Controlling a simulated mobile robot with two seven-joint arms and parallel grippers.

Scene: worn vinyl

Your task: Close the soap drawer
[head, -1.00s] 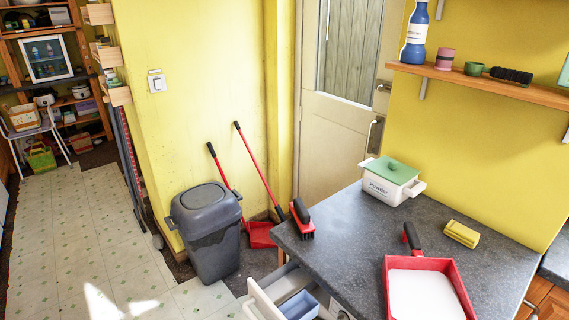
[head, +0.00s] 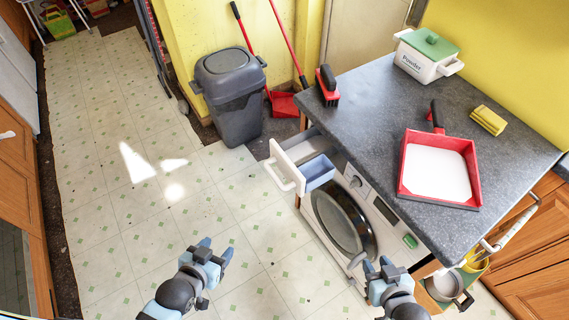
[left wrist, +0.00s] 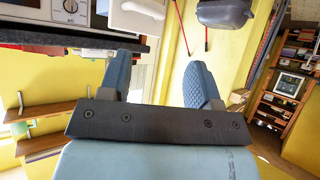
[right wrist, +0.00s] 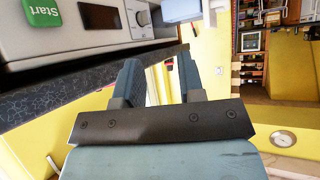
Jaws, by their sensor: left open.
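The soap drawer (head: 288,178) is a white drawer with a front handle and a blue inner compartment (head: 318,172). It sticks out of the upper left of the washing machine (head: 345,225), under the grey worktop. The drawer also shows at the top of the left wrist view (left wrist: 137,15). My left gripper (head: 216,250) is open and empty, in front of the drawer and apart from it. My right gripper (head: 382,264) is open and empty, in front of the machine's door.
The worktop (head: 375,110) holds a red tray (head: 474,178) of white powder, a yellow sponge (head: 488,120), a red brush (head: 328,85) and a powder box (head: 425,58). A grey bin (head: 232,105) stands behind the drawer. The tiled floor (head: 130,220) at left is clear.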

